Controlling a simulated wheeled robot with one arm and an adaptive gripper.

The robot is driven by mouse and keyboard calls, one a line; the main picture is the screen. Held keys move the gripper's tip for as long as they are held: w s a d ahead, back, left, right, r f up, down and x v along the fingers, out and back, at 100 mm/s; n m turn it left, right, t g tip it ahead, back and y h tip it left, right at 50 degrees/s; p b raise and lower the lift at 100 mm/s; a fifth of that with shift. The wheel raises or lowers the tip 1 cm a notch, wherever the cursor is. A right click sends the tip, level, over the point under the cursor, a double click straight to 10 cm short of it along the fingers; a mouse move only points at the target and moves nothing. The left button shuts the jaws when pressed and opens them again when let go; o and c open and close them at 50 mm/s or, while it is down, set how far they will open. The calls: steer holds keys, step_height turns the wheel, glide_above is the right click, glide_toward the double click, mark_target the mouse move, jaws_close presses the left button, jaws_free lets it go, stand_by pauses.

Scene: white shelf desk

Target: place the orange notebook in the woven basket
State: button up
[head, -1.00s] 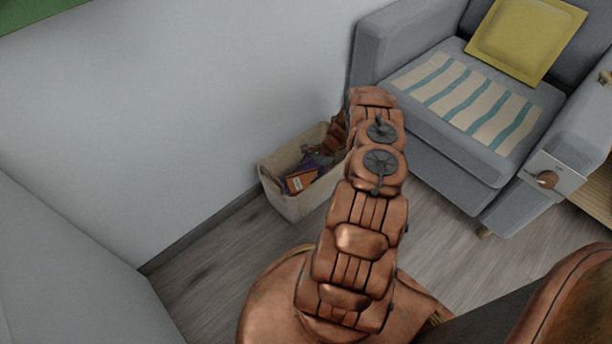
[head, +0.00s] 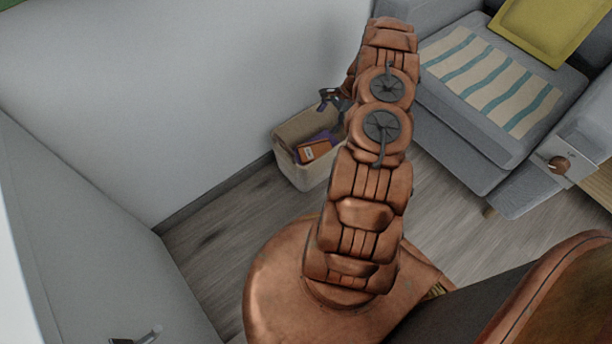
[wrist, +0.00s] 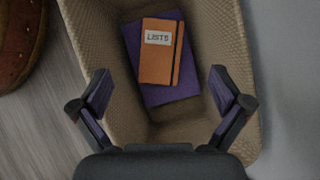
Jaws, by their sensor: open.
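The orange notebook (wrist: 160,58) has a dark elastic band and a white label reading "LISTS". It lies inside the woven basket (wrist: 92,30), on top of a purple item (wrist: 182,92). In the head view the orange notebook (head: 314,150) shows inside the beige basket (head: 300,178), which stands on the floor by the wall. My gripper (wrist: 160,88) is open and empty, with its fingers spread above the basket and apart from the notebook. In the head view my gripper (head: 332,98) is over the basket's back part, partly hidden by my arm.
A grey sofa (head: 470,130) with a striped cloth (head: 490,80) and a yellow cushion (head: 550,28) stands right of the basket. A white wall (head: 180,90) is behind the basket. Wooden floor (head: 225,215) is clear in front.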

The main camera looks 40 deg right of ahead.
steer(key=w+a+r+n+g, duration=0.1)
steer(key=a+r+n+g, duration=0.2)
steer(key=a+r+n, duration=0.85)
steer(key=s+a+r+g+h, duration=0.1)
steer(key=s+a+r, duration=0.2)
steer(key=a+r, duration=0.5)
steer(key=s+a+r+h, duration=0.1)
steer(key=s+a+r, duration=0.2)
steer(key=a+r, duration=0.45)
steer(key=s+a+r+n+g+h, duration=0.1)
steer(key=s+a+r+n, duration=0.25)
steer(key=s+r, duration=0.2)
steer(key=s+a+r+n+h, duration=0.1)
steer(key=s+a+r+n, duration=0.1)
steer(key=s+a+r, duration=0.35)
steer(key=s+n+h, duration=0.2)
steer(key=s+n, duration=0.2)
steer(key=s, duration=1)
steer(key=shift+s+a+g, duration=0.3)
steer(key=shift+a+g, duration=0.05)
steer(key=shift+g, duration=0.05)
